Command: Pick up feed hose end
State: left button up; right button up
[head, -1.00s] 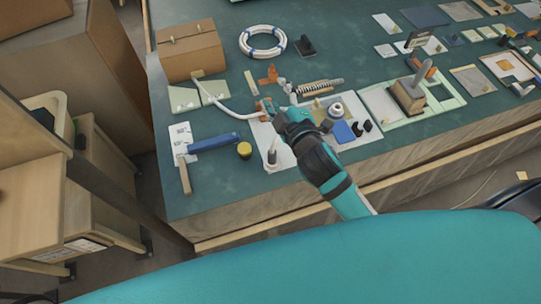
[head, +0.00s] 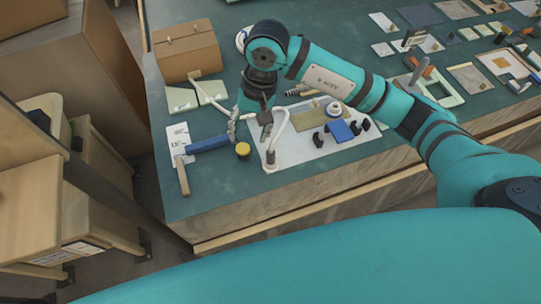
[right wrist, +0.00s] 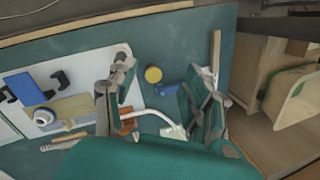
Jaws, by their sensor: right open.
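A white feed hose (head: 213,98) runs over the bench from the tan box towards my right gripper (head: 250,132), which hides part of it. A white curve shows right of the gripper and drops to a pale upright piece (head: 269,160) on the white sheet. I cannot tell which part is the hose end. My right gripper points down over the bench, its fingers apart. In the right wrist view the hose (right wrist: 150,114) bends between the two spread fingers of the gripper (right wrist: 160,92), by an orange piece (right wrist: 126,124). My left gripper is out of view.
The tan box (head: 188,52) stands behind. A blue block (head: 340,131) and black clips lie on the white sheet (head: 310,148). Wooden cabinets (head: 50,170) stand left of the bench.

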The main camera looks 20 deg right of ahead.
aim_at(271, 151)
jog(key=w+d+h, duration=0.2)
jog(key=d+h, duration=0.1)
jog(key=d, duration=0.2)
jog(key=shift+t, duration=0.3)
jog(key=f, duration=0.7)
jog(key=f+p, duration=0.1)
jog(key=f, duration=0.3)
jog(key=shift+s+a, duration=0.15)
jog(key=shift+s, duration=0.1)
jog(key=f, duration=0.4)
jog(key=shift+s+d+f+p, duration=0.2)
jog(key=shift+d+f+p, duration=0.1)
jog(key=shift+p, duration=0.1)
jog(key=shift+f, duration=0.6)
jog(key=shift+w, duration=0.1)
grip_shut()
